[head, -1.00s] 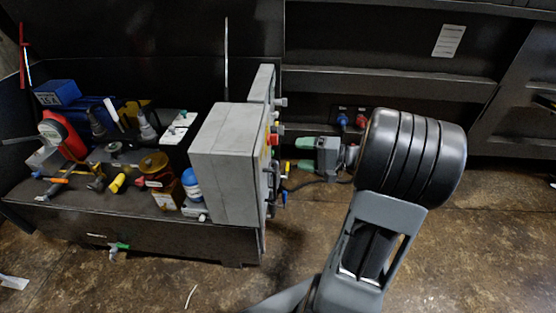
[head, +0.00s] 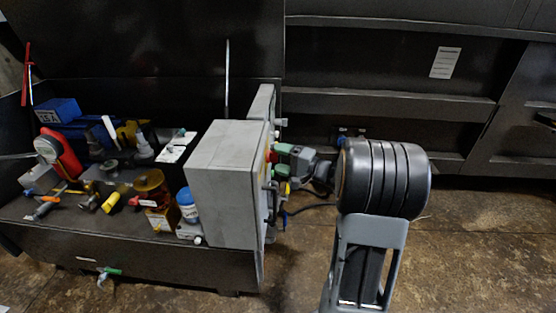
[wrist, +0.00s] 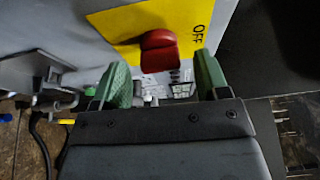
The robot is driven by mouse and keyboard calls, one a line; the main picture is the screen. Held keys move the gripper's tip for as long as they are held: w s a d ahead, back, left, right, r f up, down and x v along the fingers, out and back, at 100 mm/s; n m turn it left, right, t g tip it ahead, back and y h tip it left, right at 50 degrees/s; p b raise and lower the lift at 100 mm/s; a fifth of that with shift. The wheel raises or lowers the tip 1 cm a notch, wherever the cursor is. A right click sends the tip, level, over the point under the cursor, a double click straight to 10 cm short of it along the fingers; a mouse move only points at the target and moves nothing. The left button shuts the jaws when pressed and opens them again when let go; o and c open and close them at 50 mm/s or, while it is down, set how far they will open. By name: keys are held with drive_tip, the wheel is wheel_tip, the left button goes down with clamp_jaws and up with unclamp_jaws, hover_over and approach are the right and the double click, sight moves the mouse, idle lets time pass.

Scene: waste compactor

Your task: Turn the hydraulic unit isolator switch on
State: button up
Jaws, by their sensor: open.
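The isolator switch has a red knob (wrist: 160,50) on a yellow plate (wrist: 122,22) marked OFF, on the face of a grey cabinet in the wrist view. My gripper (wrist: 164,80) is open there, its two green fingers on either side of the knob's lower end and apart from each other. I cannot tell whether either finger touches the knob. In the head view the grey cabinet (head: 226,185) stands in the middle, and my gripper (head: 278,160) is at its right face. The knob is mostly hidden there.
An open black box (head: 130,255) left of the cabinet holds tools and bottles, among them a blue-capped bottle (head: 187,205) and a red tool (head: 62,152). A metal bracket (wrist: 40,75) sticks out left of the knob. Bare floor (head: 300,270) lies to the right.

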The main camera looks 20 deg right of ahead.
drive_tip(key=shift+x, duration=0.8)
drive_tip(key=shift+c, duration=0.4)
drive_tip(key=c, duration=0.8)
drive_tip(key=shift+c, duration=0.2)
